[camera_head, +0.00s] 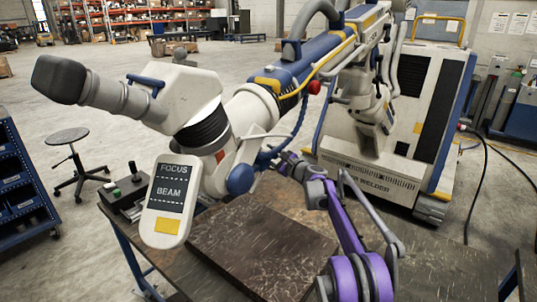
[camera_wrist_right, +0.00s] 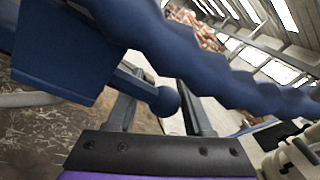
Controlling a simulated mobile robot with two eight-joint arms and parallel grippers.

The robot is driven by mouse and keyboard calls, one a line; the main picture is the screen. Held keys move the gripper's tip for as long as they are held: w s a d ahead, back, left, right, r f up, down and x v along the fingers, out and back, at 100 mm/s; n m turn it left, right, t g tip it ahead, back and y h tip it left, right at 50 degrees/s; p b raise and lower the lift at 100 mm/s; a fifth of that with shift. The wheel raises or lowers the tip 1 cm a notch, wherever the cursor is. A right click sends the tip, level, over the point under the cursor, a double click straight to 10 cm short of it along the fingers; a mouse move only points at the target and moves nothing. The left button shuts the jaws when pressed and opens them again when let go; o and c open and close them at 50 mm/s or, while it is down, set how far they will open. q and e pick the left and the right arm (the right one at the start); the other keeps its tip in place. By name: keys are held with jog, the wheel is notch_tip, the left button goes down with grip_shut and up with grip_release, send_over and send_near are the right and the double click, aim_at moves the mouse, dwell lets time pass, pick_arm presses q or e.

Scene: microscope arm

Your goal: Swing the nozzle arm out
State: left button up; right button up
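The white and blue microscope (camera_head: 200,95) fills the upper left of the head view. My purple right arm reaches in from the bottom right, and its gripper (camera_head: 281,159) is beside small blue parts (camera_head: 264,158) under the microscope body. In the right wrist view the gripper (camera_wrist_right: 165,90) has its two grey fingers apart. A blue ball-ended rod (camera_wrist_right: 164,101) shows between them, with no clear contact. A blue block (camera_wrist_right: 65,45) is at left and a twisted blue hose (camera_wrist_right: 205,65) crosses above. I cannot tell which part is the nozzle arm. My left gripper is out of view.
A FOCUS/BEAM panel (camera_head: 166,200) hangs in front of the microscope. A dark plate (camera_head: 262,245) lies on the worktable below. A small control box (camera_head: 125,190) is at its left, and a large welder cabinet (camera_head: 395,130) stands behind. A blue hose (camera_head: 299,120) hangs close to my gripper.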

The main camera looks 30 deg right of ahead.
grip_shut()
jog(key=shift+d, duration=0.1)
jog(key=shift+r, duration=0.15)
dwell(0.8)
